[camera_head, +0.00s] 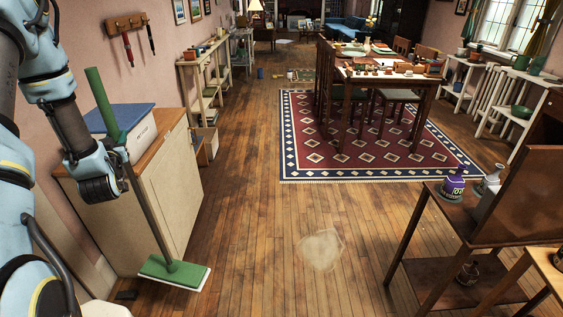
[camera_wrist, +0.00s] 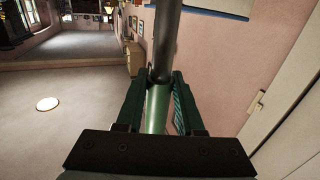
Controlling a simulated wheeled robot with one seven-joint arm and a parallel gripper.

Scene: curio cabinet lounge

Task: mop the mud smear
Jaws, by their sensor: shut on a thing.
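The mop has a green grip, a grey pole (camera_head: 146,215) and a flat green head (camera_head: 174,271) with a white pad beneath. My gripper (camera_head: 122,150) is shut on its handle at the left of the head view. The wrist view shows the green handle (camera_wrist: 157,110) between the two dark green fingers (camera_wrist: 160,88). The pole leans, with the head low in front of the cabinet; I cannot tell if the pad touches the floor. A pale, beige smear (camera_head: 321,250) lies on the wooden floor, to the right of the mop head and apart from it.
A cream cabinet (camera_head: 165,190) with a blue-lidded box (camera_head: 140,132) stands behind the mop. A brown table (camera_head: 440,206) with bottles is at the right. A patterned rug (camera_head: 300,160) and dining table (camera_head: 400,80) lie beyond. The floor around the smear is clear.

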